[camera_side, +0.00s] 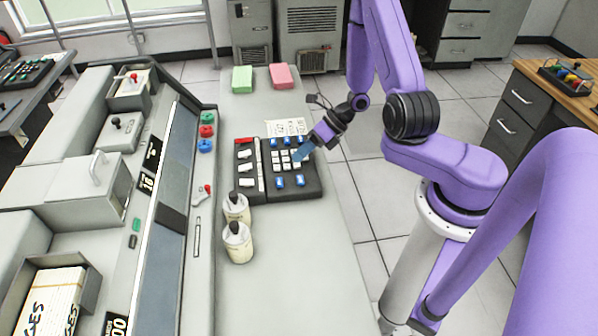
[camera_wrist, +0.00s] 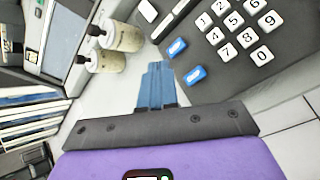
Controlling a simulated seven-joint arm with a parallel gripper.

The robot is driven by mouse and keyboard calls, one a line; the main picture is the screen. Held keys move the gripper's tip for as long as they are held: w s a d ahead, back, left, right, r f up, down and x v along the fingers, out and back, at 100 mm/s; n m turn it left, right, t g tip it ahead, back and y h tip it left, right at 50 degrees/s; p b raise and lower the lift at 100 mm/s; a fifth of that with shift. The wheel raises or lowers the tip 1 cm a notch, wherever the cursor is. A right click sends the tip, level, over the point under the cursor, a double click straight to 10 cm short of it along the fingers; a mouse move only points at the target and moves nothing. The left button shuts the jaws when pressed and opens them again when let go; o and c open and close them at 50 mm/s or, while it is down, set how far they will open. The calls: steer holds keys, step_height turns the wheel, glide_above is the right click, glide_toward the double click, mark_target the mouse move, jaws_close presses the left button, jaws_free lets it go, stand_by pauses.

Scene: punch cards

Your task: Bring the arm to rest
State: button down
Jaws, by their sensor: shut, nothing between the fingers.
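My gripper (camera_side: 303,151) is at the end of the purple arm, close above the right part of the dark keypad (camera_side: 309,189) on the grey counter. Its blue fingers are together with nothing between them. In the wrist view the shut fingers (camera_wrist: 157,84) point toward the gap between the keypad (camera_wrist: 213,62) and two white bottles. The keypad has white number keys and several blue keys. From the side view I cannot tell whether the fingertips touch a key.
Two white bottles with black caps (camera_side: 238,243) stand left of the keypad's near end. A green block (camera_side: 242,79) and a pink block (camera_side: 282,76) lie at the counter's far end. A printed sheet (camera_side: 286,127) lies behind the keypad. The near counter (camera_side: 290,290) is clear.

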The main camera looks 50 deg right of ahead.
steer(key=s+a+r+n+g, duration=0.35)
steer(key=a+r+n, duration=0.25)
steer(key=n, duration=0.5)
steer(key=s+a+r+n+g, duration=0.3)
steer(key=a+r+n+g, duration=0.25)
steer(key=n, duration=0.45)
steer(key=s+d+r+n+t+h, duration=0.1)
steer(key=s+r+n+h, duration=0.2)
steer(key=s+n, duration=0.5)
steer(key=s+d+r+n+t+h, duration=0.1)
steer(key=s+r+n+h, duration=0.3)
steer(key=n, duration=1.3)
steer(key=s+r+t, duration=0.1)
steer(key=s+r, duration=0.1)
steer(key=s, duration=0.2)
steer(key=shift+d+n+t, duration=0.3)
steer(key=shift+n, duration=0.1)
